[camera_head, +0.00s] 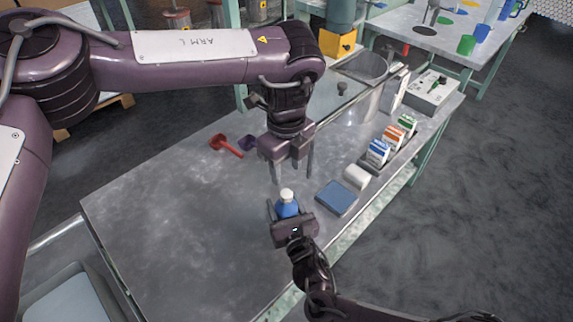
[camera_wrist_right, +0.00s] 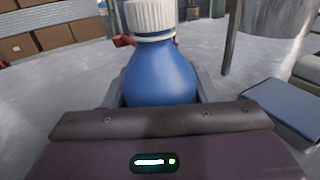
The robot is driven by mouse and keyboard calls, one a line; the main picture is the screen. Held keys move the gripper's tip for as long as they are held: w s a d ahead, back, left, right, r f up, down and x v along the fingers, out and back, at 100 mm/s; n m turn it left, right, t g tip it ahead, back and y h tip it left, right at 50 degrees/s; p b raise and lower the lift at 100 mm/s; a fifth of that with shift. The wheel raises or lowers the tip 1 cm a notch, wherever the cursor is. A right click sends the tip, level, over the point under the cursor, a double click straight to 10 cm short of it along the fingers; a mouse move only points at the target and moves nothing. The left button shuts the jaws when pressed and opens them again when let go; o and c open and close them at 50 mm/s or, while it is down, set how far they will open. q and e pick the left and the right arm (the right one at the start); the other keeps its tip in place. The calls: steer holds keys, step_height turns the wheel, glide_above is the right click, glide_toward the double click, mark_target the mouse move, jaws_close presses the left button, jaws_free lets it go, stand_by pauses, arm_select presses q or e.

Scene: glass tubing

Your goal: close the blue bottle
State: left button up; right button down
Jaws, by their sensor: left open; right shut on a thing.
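The blue bottle (camera_head: 287,208) stands upright with a white cap (camera_head: 287,194) on its neck. I cannot tell whether the cap is tight. In the right wrist view the bottle (camera_wrist_right: 160,72) and its ribbed cap (camera_wrist_right: 150,15) show close up, the cap's top cut off by the frame edge. My right gripper (camera_head: 286,208) is shut on the bottle's body, from the near side. My left gripper (camera_head: 292,178) points down above and slightly behind the bottle, its two fingers apart and empty. One left finger (camera_wrist_right: 228,45) seems to show behind the bottle in the right wrist view.
On the metal table (camera_head: 150,210) lie a red scoop (camera_head: 226,146), a blue book-like block (camera_head: 337,198) and a white block (camera_head: 356,176). A rack of small boxes (camera_head: 392,140) stands along the right edge. The table's left part is clear.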

mark_target(286, 194)
arm_select(q)
steer(key=shift+f, duration=4.05)
jaws_close()
steer(key=m, duration=0.5)
steer(key=shift+o, duration=0.6)
jaws_free()
step_height(286, 194, up, 12)
